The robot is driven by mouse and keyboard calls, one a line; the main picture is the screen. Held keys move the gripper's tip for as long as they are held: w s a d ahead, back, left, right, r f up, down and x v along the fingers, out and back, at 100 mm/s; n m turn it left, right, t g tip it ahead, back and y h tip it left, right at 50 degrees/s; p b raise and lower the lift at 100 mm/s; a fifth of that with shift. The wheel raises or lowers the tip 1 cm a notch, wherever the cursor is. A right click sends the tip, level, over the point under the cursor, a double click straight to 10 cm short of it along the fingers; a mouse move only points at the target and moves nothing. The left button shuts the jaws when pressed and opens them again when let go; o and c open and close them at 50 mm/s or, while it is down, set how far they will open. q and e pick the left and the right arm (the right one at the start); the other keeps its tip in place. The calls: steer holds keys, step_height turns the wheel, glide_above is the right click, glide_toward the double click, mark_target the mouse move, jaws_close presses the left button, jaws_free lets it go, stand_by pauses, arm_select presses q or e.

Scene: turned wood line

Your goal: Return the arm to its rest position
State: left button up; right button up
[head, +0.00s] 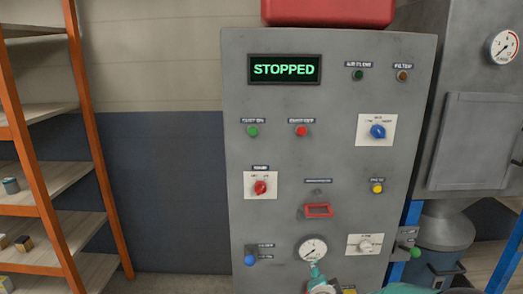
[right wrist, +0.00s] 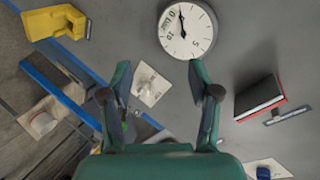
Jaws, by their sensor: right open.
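My right gripper (head: 318,272) shows at the bottom of the head view, in front of the lower part of a grey control panel (head: 335,160). In the right wrist view the two green fingers of this gripper (right wrist: 160,80) stand wide apart with nothing between them. The round white gauge (head: 312,249) is just above the gripper in the head view. The gauge also shows beyond the fingertips in the right wrist view (right wrist: 187,32). I cannot tell whether the fingers touch the panel. My left gripper is not in view.
The panel display (head: 284,69) reads STOPPED. A red selector (head: 260,187), a red-framed box (head: 318,211) and a blue knob (head: 377,131) are on the panel. Orange-post shelving (head: 60,160) stands left; a grey machine (head: 475,130) stands right. A yellow part (right wrist: 53,22) shows in the wrist view.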

steer(key=s+d+f+n+g+y+p, duration=0.25)
steer(key=s+f+n+g, duration=0.35)
steer(key=s+f, duration=1.3)
steer(key=s+a+f+n+g+y, duration=0.1)
steer(key=s+a+n+g+y, duration=0.1)
steer(key=s, duration=0.7)
steer(key=s+a+f+n+g+y, duration=0.1)
steer(key=s+a+n+g+y, duration=0.1)
steer(key=s, duration=0.7)
steer(key=a+n+g, duration=0.1)
steer(key=a+g, duration=0.1)
steer(key=a, duration=0.1)
steer(key=shift+f+g, duration=0.2)
steer(key=shift+g, duration=0.1)
steer(key=shift+w+d, duration=0.1)
steer(key=c, duration=0.4)
steer(key=shift+d, duration=0.1)
